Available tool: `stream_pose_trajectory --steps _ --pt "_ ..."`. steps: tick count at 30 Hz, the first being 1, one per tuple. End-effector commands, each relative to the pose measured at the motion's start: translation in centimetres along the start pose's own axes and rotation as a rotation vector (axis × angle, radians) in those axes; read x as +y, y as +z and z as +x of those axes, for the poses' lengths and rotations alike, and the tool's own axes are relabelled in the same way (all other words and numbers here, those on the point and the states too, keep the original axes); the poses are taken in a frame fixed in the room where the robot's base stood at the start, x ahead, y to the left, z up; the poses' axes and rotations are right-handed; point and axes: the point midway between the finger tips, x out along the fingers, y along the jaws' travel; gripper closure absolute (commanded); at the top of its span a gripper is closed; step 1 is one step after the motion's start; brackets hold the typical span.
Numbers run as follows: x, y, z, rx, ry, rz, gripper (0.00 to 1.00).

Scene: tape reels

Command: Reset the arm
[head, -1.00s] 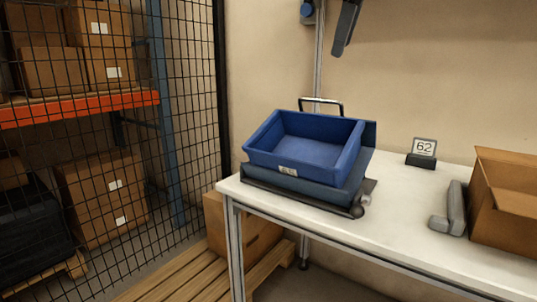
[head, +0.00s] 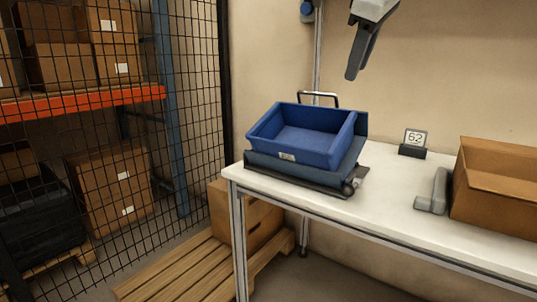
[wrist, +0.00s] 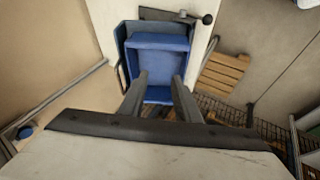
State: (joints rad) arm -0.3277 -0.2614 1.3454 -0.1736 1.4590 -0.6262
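My gripper (head: 354,74) hangs in the air at the top of the head view, above and to the right of a blue bin (head: 305,138). In the wrist view its two fingers (wrist: 160,80) stand apart with nothing held between them, so it is open. The blue bin sits tilted on a dark blue stand on the white table (head: 390,208). Its inside looks empty. It also shows in the wrist view (wrist: 158,55), well below the fingertips.
An open cardboard box (head: 495,192) and a grey bracket (head: 434,192) are on the table's right. A sign reading 62 (head: 414,140) stands near the wall. A wire fence (head: 110,120) and a wooden pallet (head: 190,268) are at left.

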Motion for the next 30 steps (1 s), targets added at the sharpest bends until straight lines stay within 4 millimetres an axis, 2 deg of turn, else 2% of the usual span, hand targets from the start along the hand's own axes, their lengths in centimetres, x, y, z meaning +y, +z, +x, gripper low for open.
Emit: stream_pose_trajectory --steps 5,11,17,24,27,30 --pt "-1.9 3.7 2.6 -0.023 -0.014 0.089 0.70" --pt "-6.2 10.6 7.4 -0.061 -0.037 0.257 0.70" --pt "-12.1 18.4 12.9 -0.103 -0.058 0.455 0.70" --pt "-20.8 28.0 19.6 -0.156 -0.075 0.700 0.70" --pt "-24.1 31.2 22.0 -0.174 -0.077 0.786 0.70" --pt "-26.6 33.6 23.6 -0.187 -0.078 0.851 0.70"
